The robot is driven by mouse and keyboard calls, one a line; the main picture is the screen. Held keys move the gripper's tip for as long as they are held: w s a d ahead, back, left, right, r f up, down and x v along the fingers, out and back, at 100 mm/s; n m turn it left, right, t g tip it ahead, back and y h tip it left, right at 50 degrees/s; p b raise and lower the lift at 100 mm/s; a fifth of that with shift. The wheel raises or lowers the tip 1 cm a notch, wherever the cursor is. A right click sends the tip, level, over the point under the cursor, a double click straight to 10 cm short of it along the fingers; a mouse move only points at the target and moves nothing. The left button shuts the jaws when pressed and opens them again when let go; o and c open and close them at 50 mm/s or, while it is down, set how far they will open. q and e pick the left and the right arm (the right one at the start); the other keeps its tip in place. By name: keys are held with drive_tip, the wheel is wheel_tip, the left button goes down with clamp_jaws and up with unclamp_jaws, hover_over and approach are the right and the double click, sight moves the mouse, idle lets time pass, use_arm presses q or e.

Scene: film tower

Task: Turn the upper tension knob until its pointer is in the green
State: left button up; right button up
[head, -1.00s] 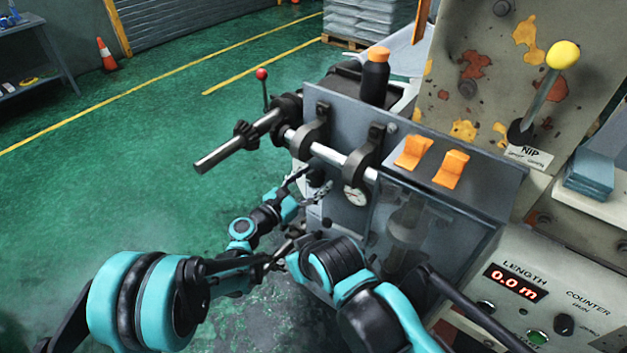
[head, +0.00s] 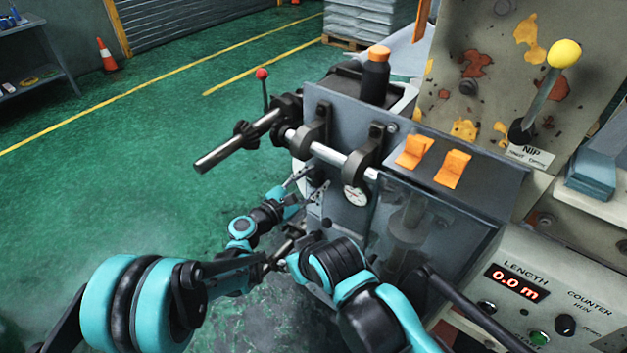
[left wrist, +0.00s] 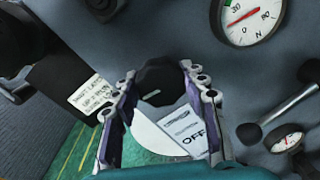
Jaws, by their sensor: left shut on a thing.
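In the left wrist view the black round tension knob (left wrist: 160,80) sits between the fingers of my left gripper (left wrist: 160,88), which is shut on it. A large white gauge (left wrist: 262,32) with a red needle is cut by the top edge. A gauge also shows in the head view (head: 355,196), too small to read. My left gripper (head: 307,184) is at the machine's side plate there. My right gripper (head: 277,257) is lower, its jaw state unclear.
A shaft (head: 235,145) juts left from the machine. A clear guard (head: 425,225) and a counter panel (head: 520,285) stand right. Green floor (head: 110,180) lies open left.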

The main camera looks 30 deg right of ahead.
use_arm(q)
drive_tip(key=m, duration=0.4)
drive_tip(key=shift+s+y, duration=0.1)
drive_tip(key=shift+y, duration=0.2)
drive_tip(key=m, duration=0.4)
drive_tip(key=m+b, duration=0.1)
drive_tip(key=m, duration=0.3)
drive_tip(key=shift+t, duration=0.4)
drive_tip(key=shift+f+m+y, duration=0.1)
drive_tip(key=shift+m+y, duration=0.2)
drive_tip(key=shift+m, duration=1.2)
drive_tip(key=shift+s, duration=0.1)
drive_tip(key=o, duration=1.2)
drive_tip(key=shift+c, duration=0.2)
